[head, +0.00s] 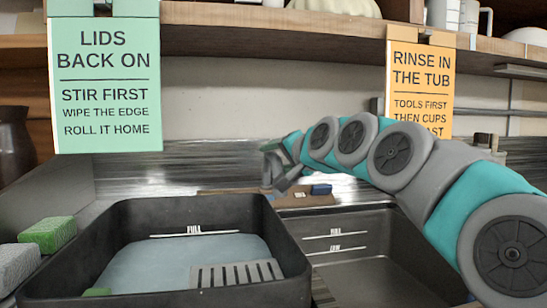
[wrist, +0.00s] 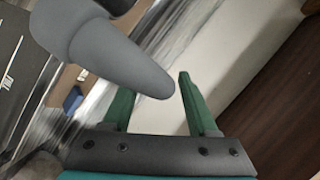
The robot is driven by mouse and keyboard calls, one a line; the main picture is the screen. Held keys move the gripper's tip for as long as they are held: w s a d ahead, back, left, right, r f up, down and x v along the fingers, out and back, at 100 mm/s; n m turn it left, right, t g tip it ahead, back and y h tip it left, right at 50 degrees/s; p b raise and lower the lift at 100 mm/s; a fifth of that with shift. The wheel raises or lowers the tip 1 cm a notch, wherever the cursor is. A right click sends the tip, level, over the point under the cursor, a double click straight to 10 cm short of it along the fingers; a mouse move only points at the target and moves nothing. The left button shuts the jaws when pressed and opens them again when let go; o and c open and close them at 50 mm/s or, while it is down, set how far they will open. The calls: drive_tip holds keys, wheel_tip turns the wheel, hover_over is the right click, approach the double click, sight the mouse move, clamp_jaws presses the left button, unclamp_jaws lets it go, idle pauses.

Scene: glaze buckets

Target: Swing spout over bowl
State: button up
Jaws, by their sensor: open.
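A grey tapered, rounded piece (wrist: 115,55), which looks like the spout or part of it, reaches in from the upper left in the wrist view. Its tip lies between my green fingers in the picture; I cannot tell whether it touches them. My gripper (wrist: 155,84) is open. In the head view my gripper (head: 272,152) is small, behind the basins near the metal back wall, and the spout cannot be made out clearly there. The left dark basin (head: 115,215) holds pale liquid and a slotted grey plate (head: 237,274). The right dark basin (head: 372,282) looks empty.
A green sponge (head: 47,234) and grey blocks (head: 15,266) lie left of the left basin. A blue item (head: 321,189) sits on a brown ledge behind the basins. A wooden shelf (head: 270,17) with hanging green (head: 105,80) and orange (head: 419,80) signs runs above.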

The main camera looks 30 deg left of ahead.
drive_tip(key=shift+w+a+f, duration=0.1)
drive_tip(key=shift+w+a, duration=0.1)
drive_tip(key=shift+a, duration=0.15)
clamp_jaws()
idle(0.3)
idle(0.9)
